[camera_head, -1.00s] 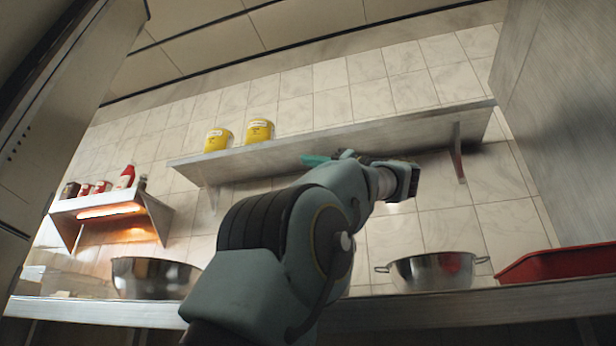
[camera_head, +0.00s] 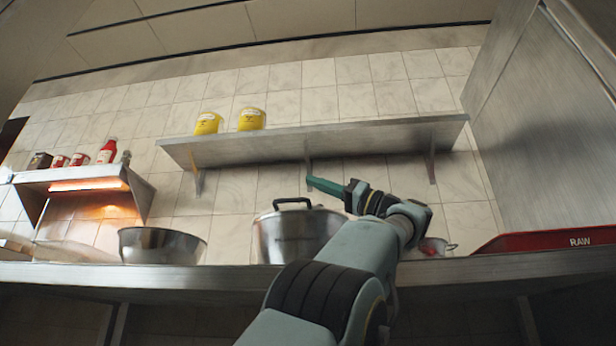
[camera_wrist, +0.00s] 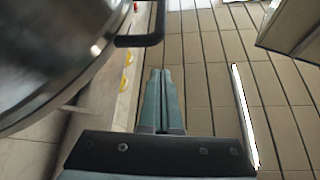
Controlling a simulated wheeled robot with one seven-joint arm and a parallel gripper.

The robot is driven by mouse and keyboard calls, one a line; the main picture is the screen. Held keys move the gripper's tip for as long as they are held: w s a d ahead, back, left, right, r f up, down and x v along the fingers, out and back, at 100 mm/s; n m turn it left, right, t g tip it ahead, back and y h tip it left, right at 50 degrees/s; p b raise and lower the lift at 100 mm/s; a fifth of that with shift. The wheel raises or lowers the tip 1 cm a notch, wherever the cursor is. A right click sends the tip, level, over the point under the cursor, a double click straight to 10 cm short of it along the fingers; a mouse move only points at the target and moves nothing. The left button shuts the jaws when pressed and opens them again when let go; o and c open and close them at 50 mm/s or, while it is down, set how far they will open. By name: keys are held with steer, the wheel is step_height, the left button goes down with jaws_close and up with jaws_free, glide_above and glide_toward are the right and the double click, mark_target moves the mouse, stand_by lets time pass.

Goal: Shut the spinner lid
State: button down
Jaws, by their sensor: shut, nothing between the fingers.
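The spinner (camera_head: 290,240) is a shiny metal vessel on the counter in the middle of the head view. A black loop handle (camera_head: 292,201) stands at its top. In the wrist view its round metal side (camera_wrist: 45,60) fills the upper left, with the black handle (camera_wrist: 152,39) at its edge. I cannot tell how far the lid is open. My gripper (camera_head: 312,183) is shut and empty, its green fingers pointing left, just right of the handle and slightly higher in the picture. In the wrist view the fingers (camera_wrist: 160,75) lie together, apart from the handle.
A metal bowl (camera_head: 160,246) stands on the counter (camera_head: 180,277) to the left. A wall shelf (camera_head: 360,142) with two yellow tins (camera_head: 251,119) hangs above my gripper.

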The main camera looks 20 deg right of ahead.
steer(key=shift+f, duration=0.1)
stand_by(0.4)
steer(key=s+d+p, duration=0.7)
steer(key=d, duration=0.3)
steer(key=shift+s+d+f+p, duration=0.25)
steer(key=shift+s+f+p, duration=0.05)
steer(key=shift+s, duration=0.1)
